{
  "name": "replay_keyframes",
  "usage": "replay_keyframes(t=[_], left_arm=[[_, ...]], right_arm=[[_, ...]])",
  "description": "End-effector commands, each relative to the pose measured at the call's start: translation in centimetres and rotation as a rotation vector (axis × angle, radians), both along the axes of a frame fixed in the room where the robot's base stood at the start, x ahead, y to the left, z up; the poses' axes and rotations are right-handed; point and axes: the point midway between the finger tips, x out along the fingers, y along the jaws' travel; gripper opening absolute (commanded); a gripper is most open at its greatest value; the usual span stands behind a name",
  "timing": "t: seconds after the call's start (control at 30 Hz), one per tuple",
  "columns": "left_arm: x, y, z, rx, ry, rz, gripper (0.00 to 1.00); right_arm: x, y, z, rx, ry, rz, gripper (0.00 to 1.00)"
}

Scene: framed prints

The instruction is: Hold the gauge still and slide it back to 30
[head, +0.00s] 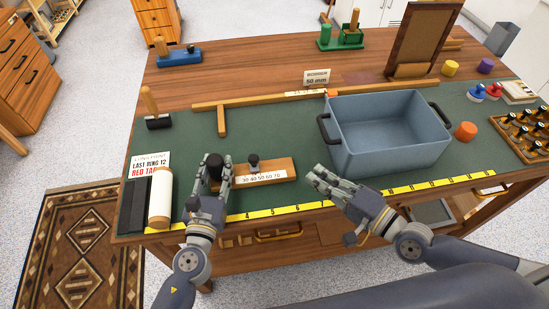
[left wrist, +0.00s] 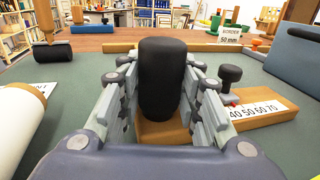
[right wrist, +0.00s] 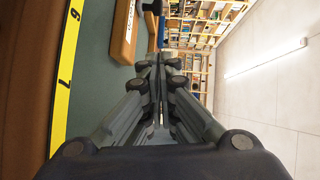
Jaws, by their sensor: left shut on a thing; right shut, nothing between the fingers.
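The gauge (head: 284,164) is a wooden block on the green mat with a white scale strip, its readable numbers running up to 70. A small black knob, the slider (head: 253,162), stands on it near the left of the strip; the number beneath it is hard to read. A thick black handle (left wrist: 162,78) rises from the gauge's left end. My left gripper (head: 218,170) is shut on this handle. My right gripper (head: 322,176) is shut and empty, right of the gauge and in front of the blue-grey bin. In the right wrist view its fingers (right wrist: 160,65) meet.
The blue-grey bin (head: 385,158) stands close behind my right gripper. A yellow ruler strip (head: 290,209) runs along the front edge. A cream roll (head: 160,196) lies left of my left gripper. A card reading 50 mm (head: 317,79) stands at the back.

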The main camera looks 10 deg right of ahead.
Motion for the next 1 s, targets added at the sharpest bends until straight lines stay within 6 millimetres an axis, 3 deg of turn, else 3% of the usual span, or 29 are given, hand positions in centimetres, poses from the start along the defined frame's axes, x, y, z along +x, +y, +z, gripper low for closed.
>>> replay_keyframes(t=[0.3, 0.73, 1.0], left_arm=[[0.0, 0.0, 0.2, -0.002, -0.003, 0.000, 0.00], [0.0, 0.0, 0.2, -0.002, -0.003, 0.000, 0.00], [0.0, 0.0, 0.1, -0.002, -0.003, 0.000, 0.00]], right_arm=[[3.6, 2.6, -0.2, 0.006, -0.003, -0.001, 0.00], [7.2, 5.2, -0.7, 0.004, -0.004, -0.001, 0.00], [7.8, 7.5, -1.1, 0.004, 0.000, 0.002, 0.00]])
